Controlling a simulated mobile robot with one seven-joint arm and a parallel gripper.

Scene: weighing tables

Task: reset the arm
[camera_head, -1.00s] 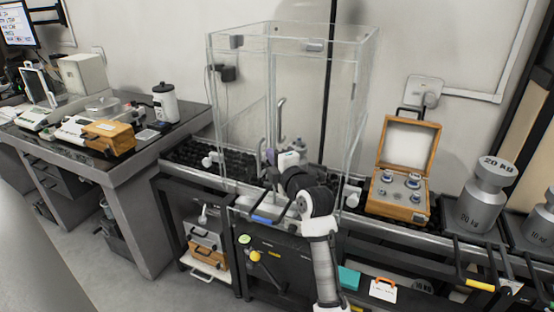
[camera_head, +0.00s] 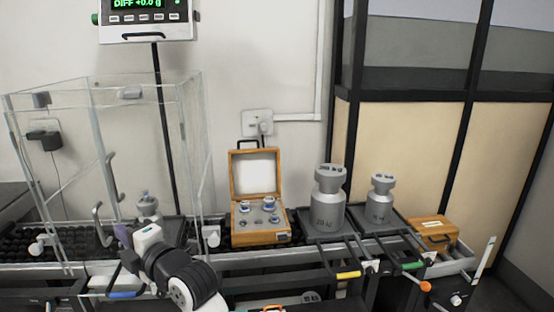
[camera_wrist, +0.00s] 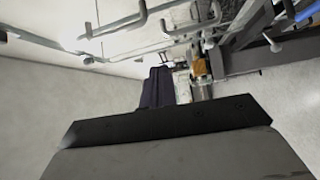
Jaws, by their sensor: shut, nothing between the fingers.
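My arm reaches up from the bottom of the head view, and my gripper (camera_head: 123,234) is at its end, low in front of the clear-walled weighing enclosure (camera_head: 190,110). The dark purple finger part also shows in the wrist view (camera_wrist: 157,88). The fingers are shut with nothing between them. A small grey metal weight (camera_head: 147,206) stands behind the gripper, seen through the clear walls. I cannot tell from this view whether the gripper is inside the enclosure's front opening or just outside it.
An open wooden weight case (camera_head: 261,237) stands right of the enclosure. Further right are a 20 kg weight (camera_head: 327,210), a smaller weight (camera_head: 379,205) and a closed wooden box (camera_head: 432,234). A display (camera_head: 148,20) reading DIFF +0.0 g hangs above. Bench handles jut forward.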

